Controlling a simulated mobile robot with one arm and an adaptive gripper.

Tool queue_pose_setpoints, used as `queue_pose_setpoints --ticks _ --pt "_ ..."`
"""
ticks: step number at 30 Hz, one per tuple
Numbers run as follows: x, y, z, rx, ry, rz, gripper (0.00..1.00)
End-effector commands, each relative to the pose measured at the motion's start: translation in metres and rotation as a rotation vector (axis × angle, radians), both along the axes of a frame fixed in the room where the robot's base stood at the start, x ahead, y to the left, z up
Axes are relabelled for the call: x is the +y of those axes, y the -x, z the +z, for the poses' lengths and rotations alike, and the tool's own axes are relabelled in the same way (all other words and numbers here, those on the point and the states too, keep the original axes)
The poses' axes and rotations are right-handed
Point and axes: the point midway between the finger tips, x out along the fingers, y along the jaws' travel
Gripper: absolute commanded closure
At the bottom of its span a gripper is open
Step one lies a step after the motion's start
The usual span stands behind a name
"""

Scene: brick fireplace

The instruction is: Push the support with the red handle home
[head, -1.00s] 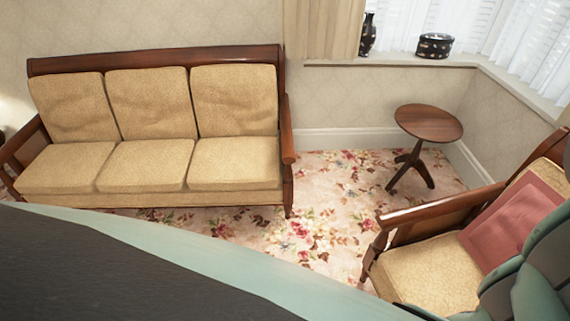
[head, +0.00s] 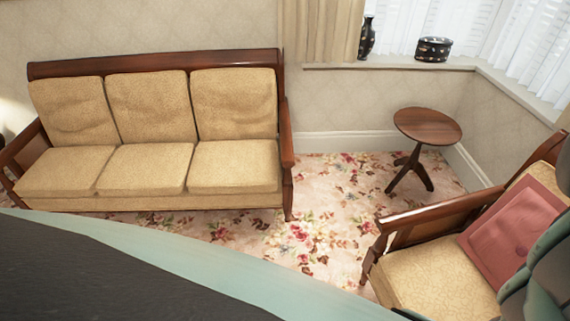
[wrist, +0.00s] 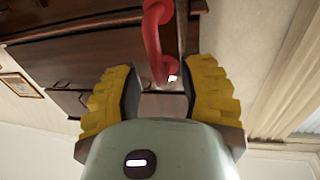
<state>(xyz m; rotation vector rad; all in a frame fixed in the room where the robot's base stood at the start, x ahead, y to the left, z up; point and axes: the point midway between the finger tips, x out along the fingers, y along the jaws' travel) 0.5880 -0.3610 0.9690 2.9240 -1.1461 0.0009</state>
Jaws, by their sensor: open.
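The red handle (wrist: 155,38) is a curved bar at the top centre of the wrist view. Its lower end reaches down between the tips of my gripper (wrist: 162,80). My gripper has yellow ribbed fingers spread apart, with a clear gap between them, and is not closed on the handle. The handle is in front of dark brown wooden furniture (wrist: 75,50). The support itself is not clearly told apart from this wood, and how far it sticks out cannot be seen. Neither the handle nor my gripper shows in the head view.
The head view shows a three-seat sofa (head: 150,165), a small round table (head: 428,127) and an armchair (head: 420,270) with a red cushion (head: 510,230). Patterned carpet (head: 325,225) is open between them. A framed picture (wrist: 20,85) hangs on the wall in the wrist view.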

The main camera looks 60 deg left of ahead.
Motion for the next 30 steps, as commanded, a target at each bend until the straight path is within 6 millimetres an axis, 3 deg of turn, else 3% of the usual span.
queue_pose_setpoints --ticks 5,18,30 --pt "0.0014 -0.0013 -0.0001 0.0 0.0 0.004 0.57" --pt "0.0007 -0.0007 0.0 0.0 0.0 0.002 1.0" --pt "-0.0002 -0.0001 -0.0004 0.001 -0.001 -0.001 1.0"
